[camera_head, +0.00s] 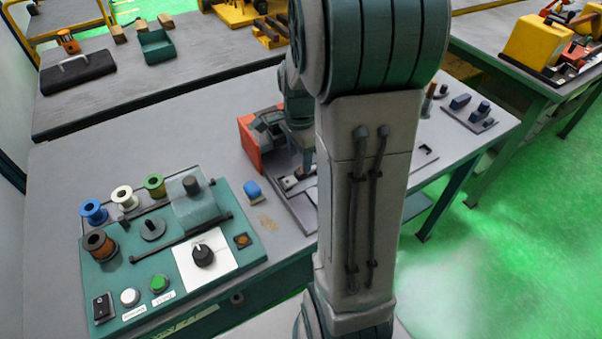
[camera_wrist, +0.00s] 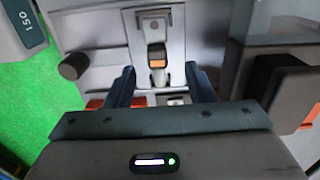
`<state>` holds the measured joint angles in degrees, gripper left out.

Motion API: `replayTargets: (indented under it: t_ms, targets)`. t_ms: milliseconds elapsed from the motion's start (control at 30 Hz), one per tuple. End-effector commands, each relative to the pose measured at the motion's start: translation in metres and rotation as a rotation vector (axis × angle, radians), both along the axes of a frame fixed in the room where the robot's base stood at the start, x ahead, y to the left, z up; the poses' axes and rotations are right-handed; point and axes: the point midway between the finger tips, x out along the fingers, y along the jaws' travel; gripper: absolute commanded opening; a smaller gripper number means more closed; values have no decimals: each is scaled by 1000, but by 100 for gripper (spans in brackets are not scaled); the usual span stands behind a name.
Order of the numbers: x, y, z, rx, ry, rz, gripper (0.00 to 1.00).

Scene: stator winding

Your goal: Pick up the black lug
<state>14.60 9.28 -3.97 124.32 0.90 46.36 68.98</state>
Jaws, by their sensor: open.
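My gripper (camera_wrist: 159,72) is open, its two blue-grey fingers apart. Between and just beyond the fingertips in the wrist view is a small part with a dark body and an orange band (camera_wrist: 157,62), set on a light grey fixture. I cannot tell for sure whether this is the black lug. In the head view my gripper (camera_head: 305,165) is low over a grey plate (camera_head: 303,213) bearing small dark and light parts. My arm hides much of this plate. No gap between fingers and part can be judged there.
A green control panel (camera_head: 130,265) with spools and knobs is at the left. A tray (camera_head: 468,117) with dark blue parts is at the right.

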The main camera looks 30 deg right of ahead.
Motion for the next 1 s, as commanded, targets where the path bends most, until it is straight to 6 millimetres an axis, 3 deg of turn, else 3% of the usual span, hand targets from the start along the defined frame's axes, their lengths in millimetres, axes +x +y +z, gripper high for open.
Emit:
replayTargets:
  t_ms: [300, 600, 767, 800, 1000]
  targets:
    - [-4, -4, -43, 1, 4, 1, 49]
    - [-4, -4, -47, 0, 1, 1, 49]
    - [-4, -4, -47, 0, 1, 1, 5]
    - [-4, -4, -47, 0, 1, 1, 0]
    - [-3, -4, -47, 0, 1, 1, 0]
